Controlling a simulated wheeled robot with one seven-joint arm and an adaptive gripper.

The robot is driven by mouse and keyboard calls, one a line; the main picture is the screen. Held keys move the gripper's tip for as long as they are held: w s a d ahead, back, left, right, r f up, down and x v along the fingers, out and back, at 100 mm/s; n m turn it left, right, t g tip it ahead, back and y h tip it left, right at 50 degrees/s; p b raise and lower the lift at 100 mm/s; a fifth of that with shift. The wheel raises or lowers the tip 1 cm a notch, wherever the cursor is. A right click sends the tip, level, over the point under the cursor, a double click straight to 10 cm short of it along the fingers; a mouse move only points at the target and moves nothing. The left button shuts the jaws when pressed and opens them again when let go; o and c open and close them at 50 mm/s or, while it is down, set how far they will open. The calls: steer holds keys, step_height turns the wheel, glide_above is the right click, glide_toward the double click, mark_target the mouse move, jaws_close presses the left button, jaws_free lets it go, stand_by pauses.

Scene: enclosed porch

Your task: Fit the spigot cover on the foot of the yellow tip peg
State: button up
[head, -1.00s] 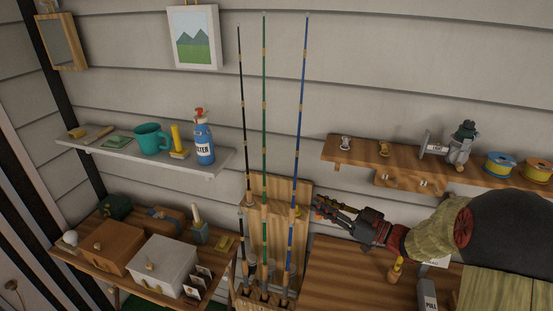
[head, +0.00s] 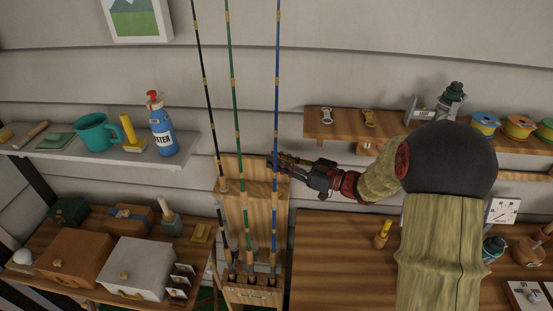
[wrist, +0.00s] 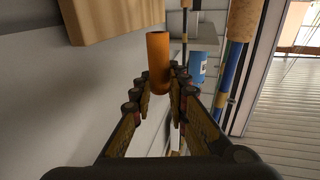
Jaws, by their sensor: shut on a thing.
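My gripper (head: 272,160) is at the top right of the wooden rod rack, close to the blue rod. In the wrist view my gripper (wrist: 165,90) is shut on a plain orange cylinder (wrist: 158,52), perhaps the spigot cover. The cylinder sticks out beyond the fingertips, apart from the wooden board (wrist: 115,15) above it in that view. In the head view the cylinder is too small to make out. A wooden peg-like piece with a yellow top (head: 382,234) stands on the right bench; I cannot tell whether it is the yellow tip peg.
The blue rod (head: 276,120), green rod (head: 234,115) and black rod (head: 206,95) stand upright in the rack (head: 262,212). A grey shelf (head: 60,158) with a blue bottle (head: 162,135) is left. The right bench (head: 325,255) has bare room beside the rack.

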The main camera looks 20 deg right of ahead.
steer(key=shift+s+d, duration=0.1)
steer(key=shift+s, duration=0.05)
steer(key=shift+f+b, duration=1)
steer(key=shift+f, duration=1.05)
steer(key=shift+f+b, duration=0.6)
steer(key=shift+f, duration=1.5)
stand_by(2.0)
steer(key=o, duration=0.8)
steer(key=o, duration=0.4)
steer(key=shift+o, duration=1.4)
